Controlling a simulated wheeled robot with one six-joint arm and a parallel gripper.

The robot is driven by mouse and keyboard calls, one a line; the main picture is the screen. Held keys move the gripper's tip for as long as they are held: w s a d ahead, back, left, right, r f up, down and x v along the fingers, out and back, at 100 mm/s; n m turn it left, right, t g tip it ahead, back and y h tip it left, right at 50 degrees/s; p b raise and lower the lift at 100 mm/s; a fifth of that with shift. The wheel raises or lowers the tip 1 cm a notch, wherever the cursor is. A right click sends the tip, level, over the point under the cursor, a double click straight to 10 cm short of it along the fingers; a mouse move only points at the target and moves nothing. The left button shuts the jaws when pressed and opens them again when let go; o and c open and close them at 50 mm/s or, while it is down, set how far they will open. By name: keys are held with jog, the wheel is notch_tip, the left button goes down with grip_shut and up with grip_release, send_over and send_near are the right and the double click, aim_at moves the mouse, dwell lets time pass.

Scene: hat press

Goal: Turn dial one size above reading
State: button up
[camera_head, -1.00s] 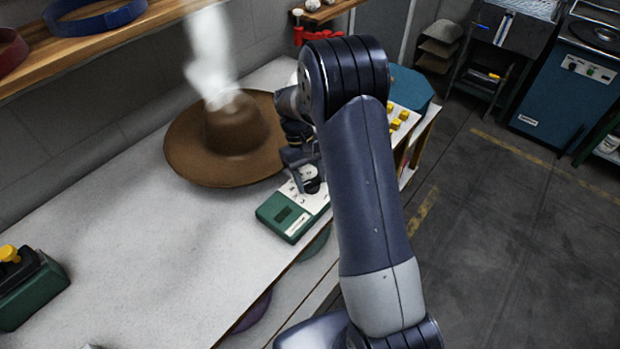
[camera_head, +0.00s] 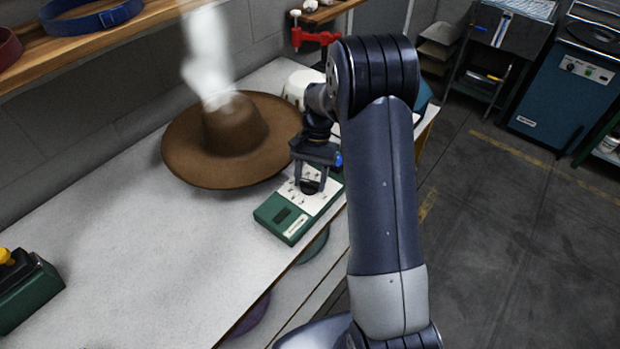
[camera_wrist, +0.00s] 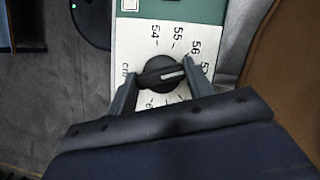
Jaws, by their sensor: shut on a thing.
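A green box with a white face plate (camera_head: 291,216) stands on the worktop and carries a black dial (camera_wrist: 166,76). My gripper (camera_head: 313,178) is down over the plate; in the wrist view its two fingers are shut on the dial from opposite sides. The dial's white mark points right and slightly up, beyond 56, roughly toward a label partly hidden by the right finger. Labels 54, 55 and 56 show on the plate, with "cm" at its left.
A brown hat (camera_head: 235,140) lies left of the box, with white steam above it. Another green device (camera_head: 28,290) stands at the far left. A wooden shelf (camera_head: 85,45) and a red clamp (camera_head: 312,38) are behind.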

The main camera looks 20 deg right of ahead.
jog(key=shift+m+t, duration=0.3)
jog(key=shift+m, duration=0.3)
jog(key=o, duration=1)
jog(key=shift+d+r, duration=0.1)
jog(key=v, duration=0.5)
jog(key=b+v, duration=0.1)
jog(key=v, duration=0.4)
jog(key=shift+w+d+r, duration=0.1)
jog(key=shift+d+r, duration=0.15)
jog(key=shift+d, duration=0.05)
jog(key=shift+y, duration=0.3)
